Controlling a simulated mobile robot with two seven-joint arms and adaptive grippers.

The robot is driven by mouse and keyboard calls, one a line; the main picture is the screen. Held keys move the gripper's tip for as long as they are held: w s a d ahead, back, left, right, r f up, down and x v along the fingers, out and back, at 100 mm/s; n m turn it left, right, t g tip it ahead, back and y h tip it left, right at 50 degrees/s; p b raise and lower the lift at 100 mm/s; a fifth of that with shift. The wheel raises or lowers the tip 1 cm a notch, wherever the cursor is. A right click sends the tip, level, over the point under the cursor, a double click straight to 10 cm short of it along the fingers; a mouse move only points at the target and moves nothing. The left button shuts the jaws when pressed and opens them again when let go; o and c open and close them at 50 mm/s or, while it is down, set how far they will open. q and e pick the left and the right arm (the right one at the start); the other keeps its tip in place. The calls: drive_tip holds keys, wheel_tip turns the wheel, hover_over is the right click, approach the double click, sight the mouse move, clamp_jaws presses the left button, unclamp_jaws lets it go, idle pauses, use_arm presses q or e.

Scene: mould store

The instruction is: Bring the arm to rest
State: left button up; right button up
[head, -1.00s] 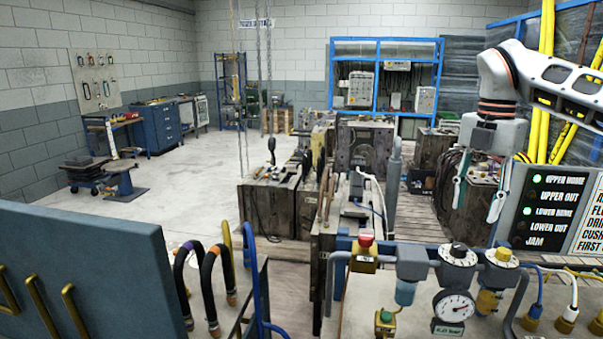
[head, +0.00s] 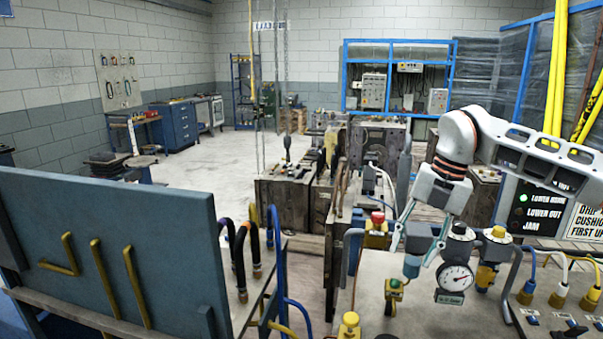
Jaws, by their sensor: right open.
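My right arm (head: 525,158) comes in from the right edge of the head view, white and grey with an orange ring near the wrist. My right gripper (head: 409,257) points down and to the left, with its two thin pale and green fingers apart. In the picture the fingers overlap the valve bench, close to the pressure gauge (head: 455,279) and the red-topped yellow button box (head: 376,232). I cannot tell whether they touch anything. My left gripper is not in view.
A blue-grey panel with brass handles (head: 110,250) fills the left front. The bench top (head: 430,318) carries valves and yellow fittings. A black lamp board (head: 540,208) stands at the right, partly behind my arm. Wooden crates (head: 285,208) stand mid-room. Open floor (head: 215,170) lies left of them.

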drive_tip(key=s+a+f+n+y, duration=0.2)
drive_tip(key=a, duration=0.5)
drive_tip(key=s+a+f+n+g+y, duration=0.1)
drive_tip(key=s+a+f+n+y, duration=0.15)
drive_tip(key=a, duration=0.55)
drive_tip(key=s+a+f+n+y, duration=0.1)
drive_tip(key=s+a+y, duration=0.15)
drive_tip(key=a, duration=0.45)
drive_tip(key=s+a+r+m+t+y, duration=0.25)
drive_tip(key=s+a+r+y, duration=0.25)
drive_tip(key=a+r+y, duration=0.55)
drive_tip(key=w+d+f+m+t+h, duration=0.1)
drive_tip(key=w+d+m+t+h, duration=0.3)
drive_tip(key=d+m+t, duration=0.4)
drive_tip(key=w+d+m+t+h, duration=0.3)
drive_tip(key=d+m+t+h, duration=0.25)
drive_tip(key=m+t, duration=0.35)
drive_tip(key=s+d+f+m+g+h, duration=0.25)
drive_tip(key=d+f+m+h, duration=0.45)
drive_tip(key=d+f+h, duration=0.7)
drive_tip(key=s+d+f+m+g+h, duration=0.15)
drive_tip(key=s+d+f+g, duration=0.75)
drive_tip(key=s+d+f, duration=1.1)
drive_tip(key=a+f+m+t+y, duration=0.3)
drive_tip(key=a+f+y, duration=0.4)
drive_tip(key=a+f, duration=0.8)
drive_tip(key=shift+s+a+m, duration=0.15)
drive_tip(key=shift+a+m, duration=0.3)
drive_tip(key=shift+a, duration=0.25)
